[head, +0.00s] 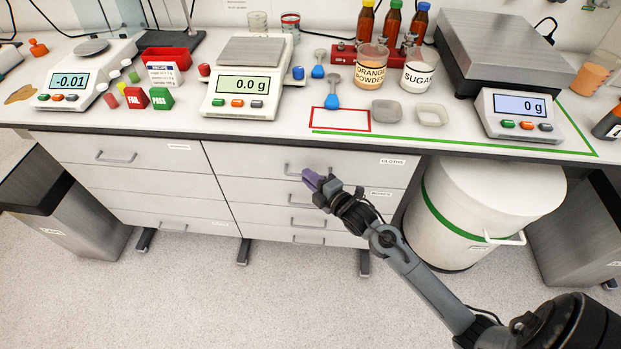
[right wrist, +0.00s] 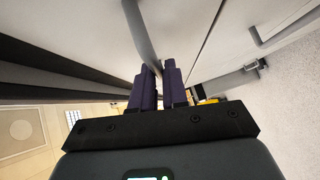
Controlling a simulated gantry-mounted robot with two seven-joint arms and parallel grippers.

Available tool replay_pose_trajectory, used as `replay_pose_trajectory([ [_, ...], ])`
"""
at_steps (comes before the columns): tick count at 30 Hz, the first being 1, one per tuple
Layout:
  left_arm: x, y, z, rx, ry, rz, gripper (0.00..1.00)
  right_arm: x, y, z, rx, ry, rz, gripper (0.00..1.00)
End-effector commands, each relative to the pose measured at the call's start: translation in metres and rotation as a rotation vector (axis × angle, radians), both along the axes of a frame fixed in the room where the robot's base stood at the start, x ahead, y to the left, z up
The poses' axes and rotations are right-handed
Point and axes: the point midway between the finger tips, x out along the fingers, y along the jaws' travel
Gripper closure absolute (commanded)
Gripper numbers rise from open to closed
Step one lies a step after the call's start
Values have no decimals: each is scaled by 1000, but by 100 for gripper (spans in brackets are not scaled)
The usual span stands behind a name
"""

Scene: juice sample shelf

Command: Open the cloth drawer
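The cloth drawer (head: 355,166) is the top drawer of the right-hand column under the bench, with a "CLOTHS" label (head: 392,162) at its right. Its front looks flush with the cabinet. Its grey bar handle (head: 292,170) is partly hidden by my right gripper (head: 314,179). In the right wrist view, the handle (right wrist: 142,32) runs down between the two purple fingers of the right gripper (right wrist: 159,70). The fingers are close together with the bar filling the narrow gap. My left gripper is in neither view.
Other closed drawers (head: 150,180) lie left and below. A white drum with a green band (head: 470,210) stands right of the cabinet. The bench top (head: 300,120) overhangs the drawers and carries scales, jars and bottles. The floor (head: 200,300) in front is clear.

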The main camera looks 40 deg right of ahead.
Motion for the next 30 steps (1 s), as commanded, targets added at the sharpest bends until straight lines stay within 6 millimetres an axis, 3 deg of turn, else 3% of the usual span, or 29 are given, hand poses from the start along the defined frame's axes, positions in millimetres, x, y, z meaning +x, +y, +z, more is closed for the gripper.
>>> replay_pose_trajectory([
  [11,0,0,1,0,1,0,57,-1,1,0,0,1,0,100],
  [17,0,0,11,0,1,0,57,-11,11,2,1,4,0,100],
  [23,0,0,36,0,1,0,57,-36,39,5,4,6,2,100],
  [30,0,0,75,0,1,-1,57,-81,86,7,5,7,2,100],
])
